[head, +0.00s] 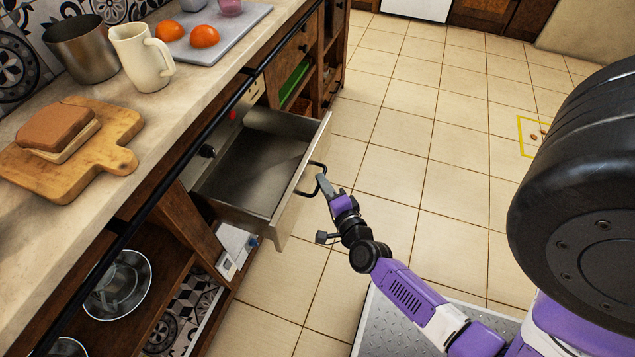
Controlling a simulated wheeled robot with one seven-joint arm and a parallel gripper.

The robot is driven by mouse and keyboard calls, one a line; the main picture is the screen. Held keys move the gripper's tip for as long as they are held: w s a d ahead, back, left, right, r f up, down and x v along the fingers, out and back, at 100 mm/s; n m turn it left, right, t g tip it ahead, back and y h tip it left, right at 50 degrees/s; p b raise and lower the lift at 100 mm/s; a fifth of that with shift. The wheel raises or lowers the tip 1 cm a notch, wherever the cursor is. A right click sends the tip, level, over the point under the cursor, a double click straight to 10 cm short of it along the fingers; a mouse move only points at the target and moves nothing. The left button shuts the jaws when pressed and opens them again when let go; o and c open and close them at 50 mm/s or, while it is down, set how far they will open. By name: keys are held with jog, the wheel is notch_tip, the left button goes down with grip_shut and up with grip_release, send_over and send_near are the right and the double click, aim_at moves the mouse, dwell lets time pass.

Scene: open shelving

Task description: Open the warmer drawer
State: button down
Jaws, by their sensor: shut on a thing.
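The warmer drawer (255,165) stands pulled out from the counter's front, and its bare metal inside shows empty. Its front panel (297,193) carries a dark bar handle (318,170) on the outer face. My gripper (326,184) is at this handle, shut on it, with my purple arm reaching in from the lower right. The exact contact of the fingers on the bar is small and partly hidden.
A dark rail (190,150) runs along the counter edge. The counter holds a bread board (112,125), a cream pitcher (140,58), a metal pot (82,50) and a grey board (228,40) with tomatoes. The tiled floor (430,130) to the right is mostly clear.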

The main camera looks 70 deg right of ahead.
jog(key=shift+a, duration=0.1)
jog(key=c, duration=1.5)
grip_release()
jog(key=v, duration=0.7)
jog(key=shift+s+a+p, duration=0.2)
jog(key=shift+s+p, duration=0.1)
jog(key=shift+p, duration=0.05)
